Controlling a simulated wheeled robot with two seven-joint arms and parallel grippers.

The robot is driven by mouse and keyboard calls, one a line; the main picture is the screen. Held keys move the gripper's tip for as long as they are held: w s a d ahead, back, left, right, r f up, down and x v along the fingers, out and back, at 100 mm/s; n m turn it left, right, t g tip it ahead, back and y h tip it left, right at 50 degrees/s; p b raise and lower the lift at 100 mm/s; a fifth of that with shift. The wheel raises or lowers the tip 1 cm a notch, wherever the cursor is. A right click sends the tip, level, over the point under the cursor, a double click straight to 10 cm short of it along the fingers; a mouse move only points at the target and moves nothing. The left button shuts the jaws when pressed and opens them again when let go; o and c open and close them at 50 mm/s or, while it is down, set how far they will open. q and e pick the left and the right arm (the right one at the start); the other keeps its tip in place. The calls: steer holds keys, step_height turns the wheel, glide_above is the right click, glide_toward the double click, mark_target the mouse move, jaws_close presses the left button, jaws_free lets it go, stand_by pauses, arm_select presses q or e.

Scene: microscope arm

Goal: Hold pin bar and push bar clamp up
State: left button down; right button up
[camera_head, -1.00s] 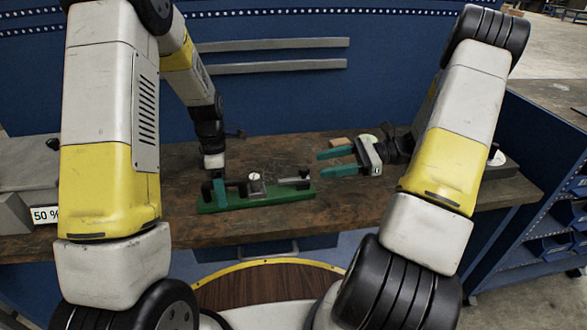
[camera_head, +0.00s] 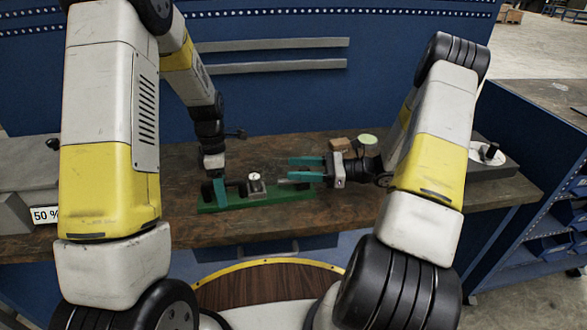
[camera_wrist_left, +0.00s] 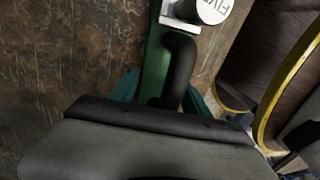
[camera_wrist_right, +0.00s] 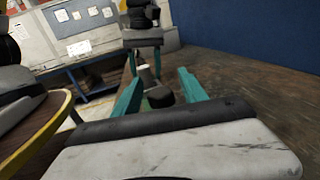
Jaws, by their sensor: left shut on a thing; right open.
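A green base plate (camera_head: 262,199) lies on the workbench and carries a small fixture. A dark bent bar (camera_wrist_left: 181,65), apparently the pin bar, runs along it on the left. My left gripper (camera_head: 219,192) is shut on this bar from above. A metal block with a white round knob (camera_head: 255,176) sits mid-plate; the knob also shows in the left wrist view (camera_wrist_left: 203,9). My right gripper (camera_head: 290,169) is open, level and pointing left over the plate's right end. Its teal fingers lie either side of a dark cylindrical part (camera_wrist_right: 160,97), apparently the bar clamp, partly hidden in the head view.
The brown workbench (camera_head: 340,212) has free room in front of and behind the plate. A small brown block (camera_head: 342,144) and a pale green disc (camera_head: 367,140) stand behind my right gripper. A blue panel (camera_head: 290,105) closes the back.

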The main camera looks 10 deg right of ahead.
steer(key=shift+w+a, duration=0.15)
steer(key=shift+a, duration=0.5)
jaws_close()
stand_by(1.0)
